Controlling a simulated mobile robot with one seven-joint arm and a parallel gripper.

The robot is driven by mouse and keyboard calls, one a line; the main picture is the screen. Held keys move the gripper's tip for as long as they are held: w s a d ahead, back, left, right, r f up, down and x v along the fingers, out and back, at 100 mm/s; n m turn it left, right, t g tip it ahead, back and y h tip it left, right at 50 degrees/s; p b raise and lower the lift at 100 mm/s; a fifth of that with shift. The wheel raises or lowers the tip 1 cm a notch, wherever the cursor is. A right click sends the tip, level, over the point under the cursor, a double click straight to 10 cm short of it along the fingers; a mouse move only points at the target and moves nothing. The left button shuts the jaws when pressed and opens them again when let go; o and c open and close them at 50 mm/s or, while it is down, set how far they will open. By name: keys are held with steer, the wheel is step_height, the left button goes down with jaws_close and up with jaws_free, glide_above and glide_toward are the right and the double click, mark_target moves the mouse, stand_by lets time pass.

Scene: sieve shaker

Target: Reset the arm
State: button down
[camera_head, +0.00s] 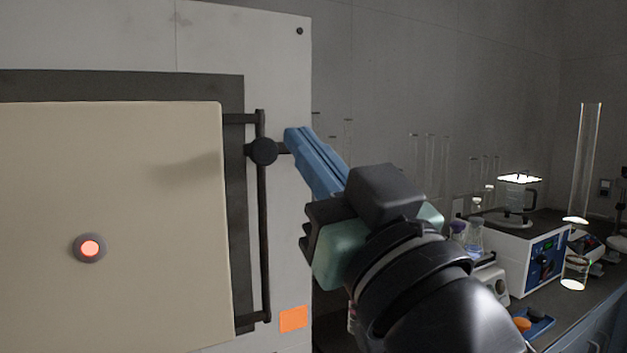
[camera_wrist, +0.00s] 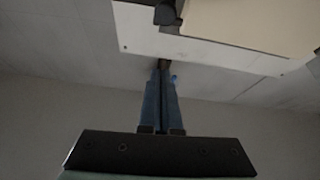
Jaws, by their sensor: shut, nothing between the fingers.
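My gripper (camera_head: 291,138) has long blue fingers that lie together, shut with nothing between them. In the head view it is raised beside the right edge of a big light cabinet (camera_head: 285,60), its fingertips close to a round black knob (camera_head: 263,151) on the door's handle bar. I cannot tell whether the tips touch the knob. The wrist view shows the blue fingers (camera_wrist: 161,90) side by side, pointing up toward a dark part at the cabinet's edge.
A dark bench (camera_head: 575,320) at the right holds a white and blue device (camera_head: 530,255) with a glass vessel on top, tall glass cylinders (camera_head: 585,160), flasks (camera_head: 473,238) and a blue tray (camera_head: 535,322). The cabinet fills the left. The space above the bench looks open.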

steer(key=s+d+r+m+t+h, duration=0.2)
steer(key=s+r+m+t+h, duration=0.2)
steer(key=s+m+t+h, duration=0.45)
step_height(320, 180, up, 14)
steer(key=n+g+h+p, duration=0.1)
steer(key=h+p, duration=0.2)
steer(key=p, duration=1.2)
steer(key=shift+s+r, duration=0.15)
steer(key=shift+r, duration=0.1)
steer(key=shift+a+n, duration=0.1)
steer(key=shift+n, duration=0.15)
